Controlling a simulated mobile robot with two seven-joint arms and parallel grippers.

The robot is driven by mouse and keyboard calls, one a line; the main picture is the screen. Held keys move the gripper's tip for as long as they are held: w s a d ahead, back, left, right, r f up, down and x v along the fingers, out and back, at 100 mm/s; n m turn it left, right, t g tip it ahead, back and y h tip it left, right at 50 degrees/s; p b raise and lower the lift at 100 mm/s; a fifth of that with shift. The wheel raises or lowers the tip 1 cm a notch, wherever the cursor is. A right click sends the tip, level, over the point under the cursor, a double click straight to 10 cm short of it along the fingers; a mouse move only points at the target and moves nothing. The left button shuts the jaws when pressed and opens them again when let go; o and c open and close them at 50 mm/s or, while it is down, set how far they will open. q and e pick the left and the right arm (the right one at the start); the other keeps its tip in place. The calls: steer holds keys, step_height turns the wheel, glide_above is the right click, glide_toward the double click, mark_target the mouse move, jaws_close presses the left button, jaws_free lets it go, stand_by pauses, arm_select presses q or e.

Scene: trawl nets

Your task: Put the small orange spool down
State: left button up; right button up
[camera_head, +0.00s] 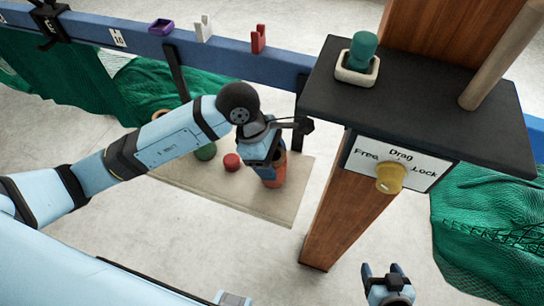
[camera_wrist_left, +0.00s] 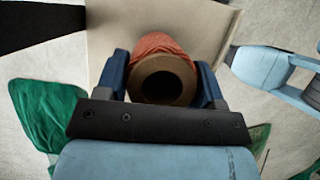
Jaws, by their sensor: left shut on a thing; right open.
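The small orange spool (camera_wrist_left: 164,44) sits between the two fingers of my left gripper (camera_wrist_left: 163,82), with its round hollow end facing the wrist camera. In the head view the orange spool (camera_head: 274,171) is partly hidden by my left gripper (camera_head: 262,158), which is shut on it. The spool is over or on the right part of a beige board (camera_head: 275,207); I cannot tell whether it touches. My right gripper (camera_head: 387,273) is open and empty at the bottom right, over the floor.
A red round piece (camera_head: 232,162) and a green one (camera_head: 205,151) are on the board left of the spool. A wooden post (camera_head: 334,205) with a dark shelf (camera_head: 420,115) stands close on the right. A blue rail (camera_head: 235,62) crosses behind. Green netting (camera_head: 490,225) hangs at right.

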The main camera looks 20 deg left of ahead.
arm_select(q)
steer(key=shift+f, duration=0.15)
steer(key=o, duration=1)
steer(key=shift+r, duration=0.2)
steer(key=shift+a+r, duration=0.1)
steer(key=shift+r, duration=0.1)
steer(key=b+v, duration=0.1)
steer(key=v, duration=1)
steer(key=shift+r, duration=0.3)
